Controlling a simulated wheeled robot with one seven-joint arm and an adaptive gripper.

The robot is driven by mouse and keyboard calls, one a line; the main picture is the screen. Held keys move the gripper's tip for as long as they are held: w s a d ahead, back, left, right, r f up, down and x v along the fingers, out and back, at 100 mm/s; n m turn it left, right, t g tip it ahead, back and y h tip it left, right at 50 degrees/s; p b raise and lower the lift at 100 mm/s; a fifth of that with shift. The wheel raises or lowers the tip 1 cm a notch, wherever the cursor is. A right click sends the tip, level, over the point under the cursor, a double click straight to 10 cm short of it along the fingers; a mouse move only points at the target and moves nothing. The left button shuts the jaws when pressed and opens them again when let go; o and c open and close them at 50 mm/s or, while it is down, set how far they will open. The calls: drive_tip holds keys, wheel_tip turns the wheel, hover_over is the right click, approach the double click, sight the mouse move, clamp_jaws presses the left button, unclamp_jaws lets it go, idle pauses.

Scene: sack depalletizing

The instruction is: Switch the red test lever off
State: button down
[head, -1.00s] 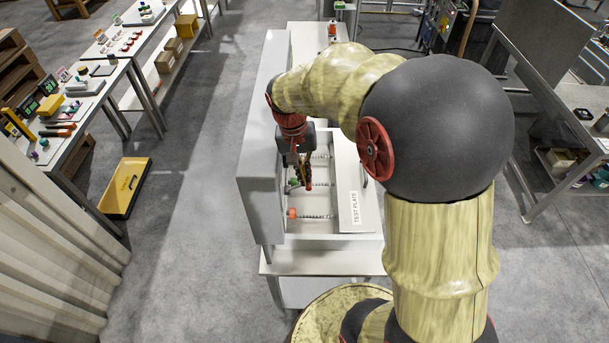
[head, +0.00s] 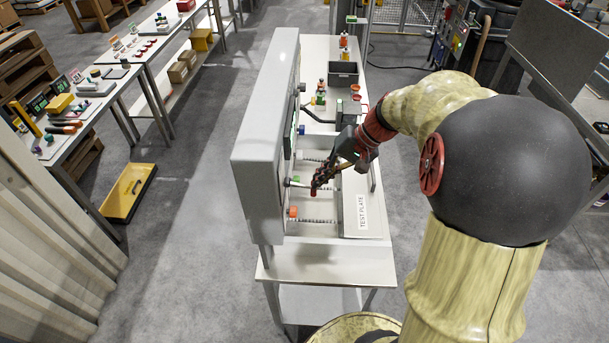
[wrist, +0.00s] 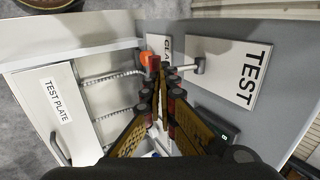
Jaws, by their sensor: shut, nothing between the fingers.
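The grey cabinet (head: 262,130) stands along the left of the bench. A short grey lever arm (head: 296,184) sticks out from its face; it also shows in the wrist view (wrist: 186,69), beside the TEST sign (wrist: 252,72). The lever's outer end is hidden at my fingertips, and I cannot tell its red part from my red finger pads. My gripper (head: 316,190) is shut and empty, with its tips at or very near the lever's end. In the wrist view my fingertips (wrist: 164,76) meet just left of the lever. Contact is unclear.
The white TEST PLATE panel (head: 362,213) lies to the right. A dark bin (head: 343,73) and small bottles stand farther back. The bench front (head: 325,265) is clear.

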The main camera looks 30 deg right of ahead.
wheel_tip(320, 180, down, 4)
drive_tip(key=t+y+b, duration=0.2)
drive_tip(key=y+b, duration=0.1)
drive_tip(key=b, duration=0.2)
drive_tip(key=shift+r+b, duration=0.1)
drive_tip(key=shift+b, duration=0.3)
idle(0.3)
